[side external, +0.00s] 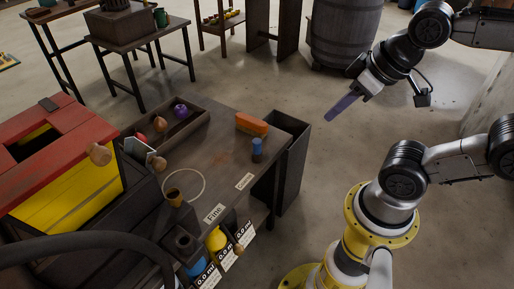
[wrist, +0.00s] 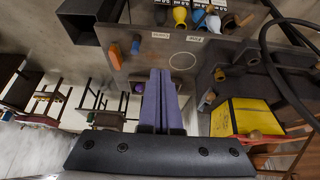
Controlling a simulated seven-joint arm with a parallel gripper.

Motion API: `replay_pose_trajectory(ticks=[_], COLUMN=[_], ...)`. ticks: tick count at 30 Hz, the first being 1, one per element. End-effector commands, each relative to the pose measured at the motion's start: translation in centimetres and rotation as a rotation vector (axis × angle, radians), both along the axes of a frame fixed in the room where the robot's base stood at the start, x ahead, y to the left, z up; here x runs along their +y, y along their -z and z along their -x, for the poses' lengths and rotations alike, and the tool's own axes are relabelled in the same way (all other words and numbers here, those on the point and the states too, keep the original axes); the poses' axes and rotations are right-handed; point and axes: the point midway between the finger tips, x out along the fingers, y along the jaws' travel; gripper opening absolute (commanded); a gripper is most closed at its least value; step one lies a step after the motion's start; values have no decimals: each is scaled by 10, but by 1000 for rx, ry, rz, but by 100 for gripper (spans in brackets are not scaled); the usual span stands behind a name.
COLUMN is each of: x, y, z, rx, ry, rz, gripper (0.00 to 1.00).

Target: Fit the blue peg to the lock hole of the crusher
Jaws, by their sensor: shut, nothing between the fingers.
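The blue peg (side external: 257,145) stands upright on the dark workbench, beside an orange block (side external: 251,124); its lower part looks dark. It also shows in the wrist view (wrist: 135,47), left of the fingers. A red and yellow machine (side external: 65,170), which looks like the crusher, stands at the bench's left end; its yellow side shows in the wrist view (wrist: 245,118). I cannot make out its lock hole. My gripper (side external: 329,117), with long purple fingers, is shut and empty, in the air to the right of the bench, away from the peg. The fingers (wrist: 160,72) lie together in the wrist view.
A shallow wooden tray (side external: 195,135) holds small round items at the bench's back. A white circle (side external: 204,187) marks the bench top. Cups and labels (side external: 215,213) line the front edge. A dark open bin (side external: 292,165) adjoins the bench's right end. A barrel (side external: 345,35) stands behind.

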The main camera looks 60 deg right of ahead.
Motion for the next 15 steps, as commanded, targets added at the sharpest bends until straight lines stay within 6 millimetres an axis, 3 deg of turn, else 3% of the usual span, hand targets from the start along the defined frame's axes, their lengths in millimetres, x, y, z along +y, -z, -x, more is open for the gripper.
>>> replay_pose_trajectory(ticks=[2, 13, 15], x=[0, 0, 0], y=[0, 0, 0], z=[0, 0, 0], rx=[0, 0, 0], ry=[0, 0, 0], rz=[0, 0, 0], gripper=[5, 72, 72])
